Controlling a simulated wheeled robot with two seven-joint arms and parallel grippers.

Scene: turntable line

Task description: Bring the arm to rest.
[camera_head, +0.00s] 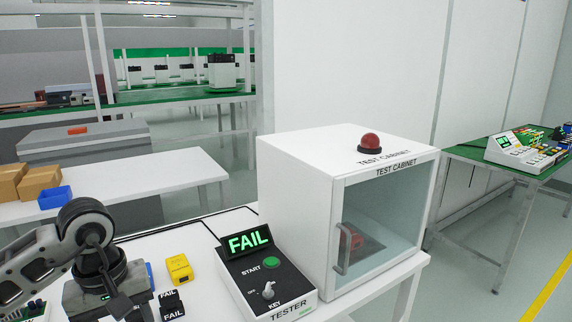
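My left arm, grey and black, comes in from the left edge and bends down over the white table (185,242) at the lower left. My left gripper (128,304) points down at the bottom edge, beside black labels reading FAIL (172,313). Its fingertips are small, dark and partly cut off, so I cannot tell whether it is open or shut. A grey block (77,300) shows behind and under the wrist. My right gripper is not in view.
A tester box (262,268) with a lit green FAIL display stands right of the arm. A white test cabinet (300,205) with a shut glass door and red dome (370,143) stands further right. A yellow block (180,269) and blue bin (54,197) are near the arm.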

